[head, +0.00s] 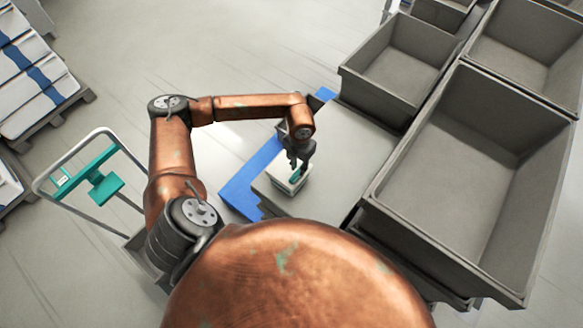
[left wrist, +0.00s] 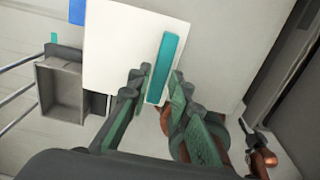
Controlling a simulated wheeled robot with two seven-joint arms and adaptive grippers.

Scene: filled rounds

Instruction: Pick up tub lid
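The tub lid (left wrist: 120,50) is a flat white square with a raised teal bar handle (left wrist: 166,62). In the head view the white tub (head: 284,187) stands on the grey surface near the middle, with the lid on its top and the teal handle (head: 296,175) partly behind my gripper. My left gripper (head: 297,166) points down just over the lid. In the left wrist view its green-padded fingers (left wrist: 157,80) are apart, one on each side of the handle's near end. I cannot tell whether they touch it. A dark part by a copper link at lower right may be my right gripper (left wrist: 252,132).
Large empty grey crates (head: 470,180) stand to the right of the tub, with a smaller one (head: 397,75) behind. Blue strips (head: 240,190) show at the left edge of the grey surface. A trolley with a teal handle part (head: 104,188) stands at left.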

